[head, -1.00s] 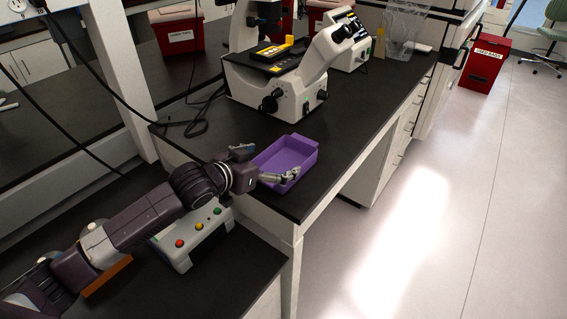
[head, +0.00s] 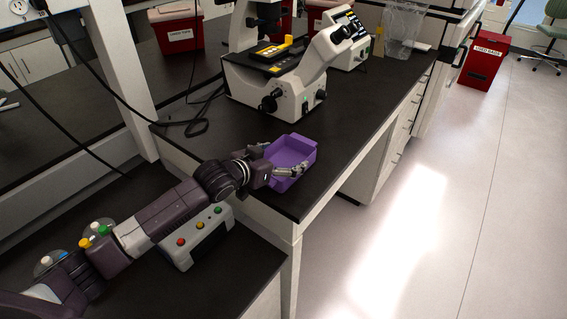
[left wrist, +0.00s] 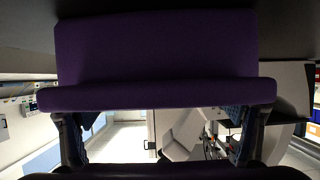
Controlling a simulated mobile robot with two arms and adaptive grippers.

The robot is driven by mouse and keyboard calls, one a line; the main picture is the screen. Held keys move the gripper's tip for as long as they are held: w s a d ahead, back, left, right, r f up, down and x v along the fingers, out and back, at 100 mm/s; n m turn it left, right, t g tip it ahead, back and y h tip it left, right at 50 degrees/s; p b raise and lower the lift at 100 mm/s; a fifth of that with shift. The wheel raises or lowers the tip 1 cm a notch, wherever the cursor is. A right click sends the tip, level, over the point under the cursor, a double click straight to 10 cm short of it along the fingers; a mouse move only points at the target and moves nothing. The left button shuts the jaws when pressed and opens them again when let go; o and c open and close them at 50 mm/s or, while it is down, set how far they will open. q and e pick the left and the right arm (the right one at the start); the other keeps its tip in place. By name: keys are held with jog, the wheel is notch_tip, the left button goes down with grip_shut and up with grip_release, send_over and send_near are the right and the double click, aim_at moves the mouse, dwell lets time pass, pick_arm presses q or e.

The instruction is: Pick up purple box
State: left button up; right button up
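The purple box (head: 293,151) is an open, shallow tray on the black bench in the head view, in front of the microscope. My left gripper (head: 284,159) is at the box's left end, with its fingers spread apart, one toward the near side and one toward the far side. The gripper covers part of that end. In the left wrist view the box (left wrist: 155,50) fills the upper middle, its rim running across in front of the spread fingers (left wrist: 160,140). I cannot tell whether the fingers touch it. My right gripper is not in view.
A white microscope (head: 275,88) stands behind the box. A control box with coloured buttons (head: 197,238) sits on the lower bench beneath my left arm. The bench's front edge is close to the box's right. Black cables lie at the back left.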

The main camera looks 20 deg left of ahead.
pick_arm(q)
jog(key=c, duration=0.5)
jog(key=shift+o, duration=0.2)
jog(key=shift+r, duration=0.1)
notch_tip(320, 180, up, 20)
jog(key=b, duration=0.1)
jog(key=shift+b, duration=0.3)
jog(key=o, duration=0.5)
jog(key=c, duration=1)
